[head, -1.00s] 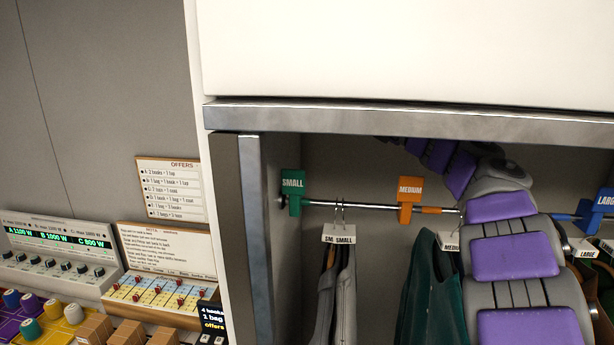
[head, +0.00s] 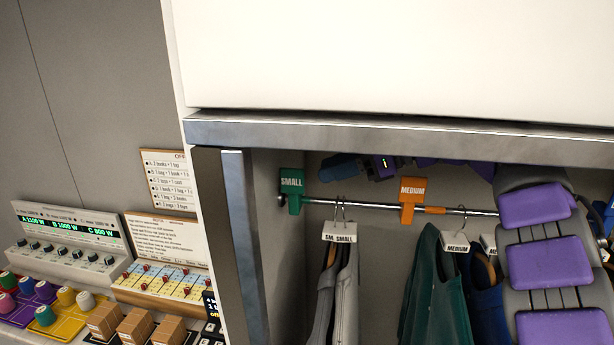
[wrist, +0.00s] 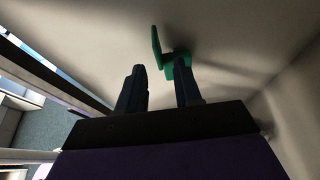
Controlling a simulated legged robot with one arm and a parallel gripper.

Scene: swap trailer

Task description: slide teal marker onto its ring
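The teal marker (head: 291,184), labelled SMALL, hangs on the metal rail near its left end. A small teal bit shows on the rail just right of it; I cannot tell whether this is its ring. My gripper (head: 335,168) is above and behind the rail, right of the marker, with its dark fingers pointing left. In the wrist view the two fingers (wrist: 160,82) stand apart with nothing between them. The teal marker (wrist: 172,62) shows there just beyond the fingertips, partly hidden behind the right finger.
The orange MEDIUM marker (head: 412,190) sits on the rail (head: 375,207) with an orange piece beside it. Grey, green and blue garments hang below on labelled hangers. A metal-edged shelf (head: 400,138) lies close above the arm. A counter with a sorting board (head: 165,283) stands left.

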